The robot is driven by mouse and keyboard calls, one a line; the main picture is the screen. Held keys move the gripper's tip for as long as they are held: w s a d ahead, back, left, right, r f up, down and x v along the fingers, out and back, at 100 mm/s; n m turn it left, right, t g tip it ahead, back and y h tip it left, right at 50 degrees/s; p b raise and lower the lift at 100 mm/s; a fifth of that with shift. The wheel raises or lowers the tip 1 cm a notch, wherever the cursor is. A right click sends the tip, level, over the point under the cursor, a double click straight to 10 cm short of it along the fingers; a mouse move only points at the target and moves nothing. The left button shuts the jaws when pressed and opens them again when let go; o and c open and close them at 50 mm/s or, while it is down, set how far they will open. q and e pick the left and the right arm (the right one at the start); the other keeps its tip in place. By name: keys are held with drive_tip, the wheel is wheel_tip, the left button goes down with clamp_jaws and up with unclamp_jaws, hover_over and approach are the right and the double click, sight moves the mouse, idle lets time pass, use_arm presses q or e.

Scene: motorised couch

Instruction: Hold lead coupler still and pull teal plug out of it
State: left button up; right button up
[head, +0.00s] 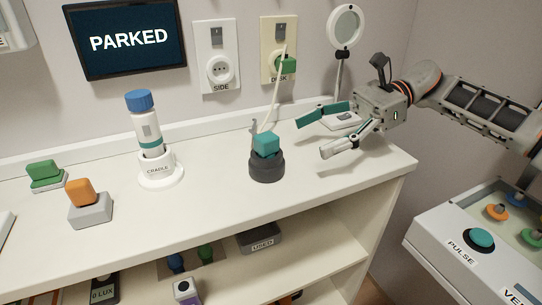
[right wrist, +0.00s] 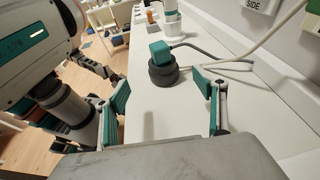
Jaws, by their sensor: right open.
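The teal plug (head: 266,143) sits upright in the top of the dark round lead coupler (head: 267,170), which stands on the white worktop. Both also show in the right wrist view, the plug (right wrist: 158,49) above the coupler (right wrist: 163,74). A pale lead rises from behind them toward the green plug (head: 287,64) at the DESK socket. My right gripper (head: 311,137) is open and empty, to the right of the coupler and apart from it. In the right wrist view, the coupler lies beyond and between its spread fingers. I cannot make out my left gripper in either view.
A blue-capped bottle (head: 145,122) stands in the white cradle (head: 160,180) left of the coupler. Orange (head: 80,191) and green (head: 43,171) blocks sit farther left. A round mirror-like stand (head: 344,28) is behind my right gripper. The PULSE panel (head: 455,260) is at lower right.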

sight(272, 160)
drive_tip(key=shift+w+f, duration=0.15)
drive_tip(key=shift+f, duration=0.35)
drive_tip(key=shift+w+f, duration=0.15)
drive_tip(key=shift+f, duration=0.35)
drive_tip(key=shift+s+a+r, duration=0.1)
drive_tip(key=shift+s+a, duration=0.1)
drive_tip(key=shift+a, duration=0.25)
drive_tip(key=shift+p+x, duration=0.95)
drive_tip(key=shift+x, duration=3.55)
drive_tip(key=c, duration=0.3)
drive_tip(key=c, duration=1)
